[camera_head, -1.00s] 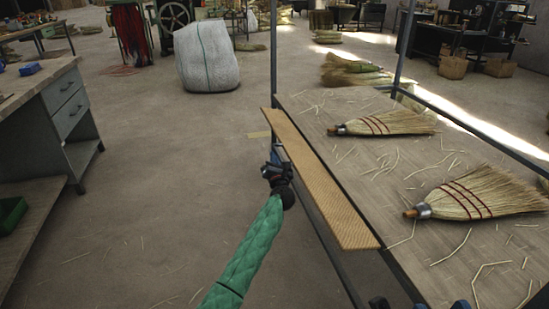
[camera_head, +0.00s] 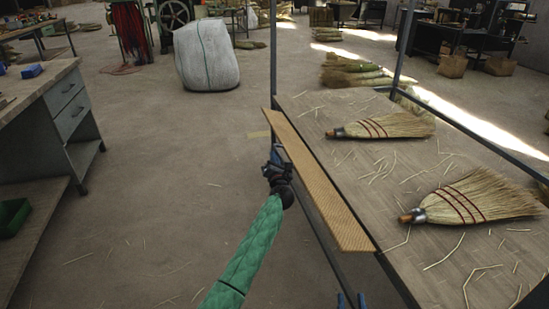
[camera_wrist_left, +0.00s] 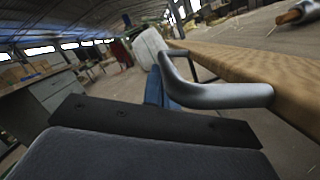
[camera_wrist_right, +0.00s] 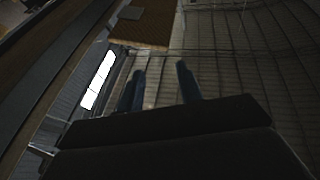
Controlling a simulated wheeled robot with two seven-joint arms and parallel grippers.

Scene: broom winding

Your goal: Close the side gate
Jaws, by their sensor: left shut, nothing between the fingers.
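The side gate (camera_head: 318,185) is a long tan wooden panel along the left edge of the wooden bed with the brooms. It lies tilted outward, its broad face visible from above. In the left wrist view a grey metal bar handle (camera_wrist_left: 225,96) stands out from the gate's side (camera_wrist_left: 235,62). My left gripper (camera_head: 275,152) is beside the gate's outer edge; its blue fingers (camera_wrist_left: 158,88) are shut and empty near the handle. Whether they touch it is unclear. My right gripper (camera_head: 351,300) shows only fingertips at the bottom edge. Its fingers (camera_wrist_right: 158,88) are apart and empty, with a woven-looking tan surface (camera_wrist_right: 145,22) beyond.
Two brooms (camera_head: 385,126) (camera_head: 475,197) and loose straw lie on the bed (camera_head: 350,160). A metal post (camera_head: 273,60) rises at its far corner. A grey workbench (camera_head: 75,115) stands at left, a white sack (camera_head: 206,55) behind. The floor between is mostly clear.

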